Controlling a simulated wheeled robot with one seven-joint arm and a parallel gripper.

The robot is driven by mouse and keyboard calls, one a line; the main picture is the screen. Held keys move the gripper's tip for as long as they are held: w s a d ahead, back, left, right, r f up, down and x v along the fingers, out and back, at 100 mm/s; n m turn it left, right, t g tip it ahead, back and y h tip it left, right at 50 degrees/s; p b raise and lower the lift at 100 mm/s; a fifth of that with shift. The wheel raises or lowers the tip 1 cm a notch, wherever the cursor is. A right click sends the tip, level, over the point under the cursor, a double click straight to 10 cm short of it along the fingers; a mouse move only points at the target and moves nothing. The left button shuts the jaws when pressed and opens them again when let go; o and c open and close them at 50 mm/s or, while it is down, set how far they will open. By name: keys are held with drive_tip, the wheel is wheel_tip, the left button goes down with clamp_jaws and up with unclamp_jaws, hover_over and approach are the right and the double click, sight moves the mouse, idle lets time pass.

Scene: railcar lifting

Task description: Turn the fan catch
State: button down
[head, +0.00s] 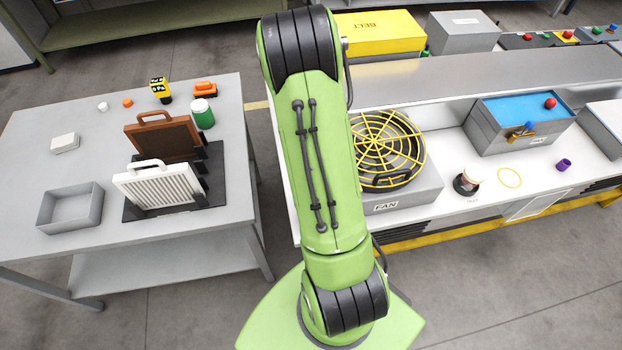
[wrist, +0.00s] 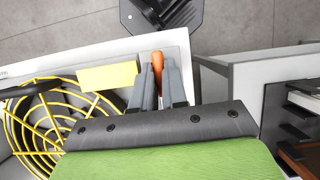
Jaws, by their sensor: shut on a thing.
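The fan (head: 388,142), with a round yellow wire guard and a black handle, sits on its grey box labelled FAN in the head view. It also shows at the left of the wrist view (wrist: 45,118). My gripper (wrist: 157,76) is beside the fan in the wrist view. Its two grey fingers are shut on a narrow orange piece, which looks like the fan catch (wrist: 157,58). Much of this piece is hidden between the fingers, so its turn angle cannot be told. In the head view my arm hides the gripper and the catch.
A yellow block (wrist: 108,76) lies between the fan and my fingers in the wrist view. A grey side table (head: 85,125) holds a white filter (head: 160,188), a brown filter (head: 165,138) and a tray (head: 70,208). A blue-topped box (head: 520,120) stands right of the fan.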

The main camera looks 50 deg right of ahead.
drive_tip(key=shift+s+f, duration=0.1)
drive_tip(key=shift+f, duration=0.1)
drive_tip(key=c, duration=1.2)
unclamp_jaws()
drive_tip(key=shift+o, duration=0.2)
drive_tip(key=p+v, duration=0.2)
drive_tip(key=v, duration=1.4)
drive_tip(key=shift+f, duration=0.1)
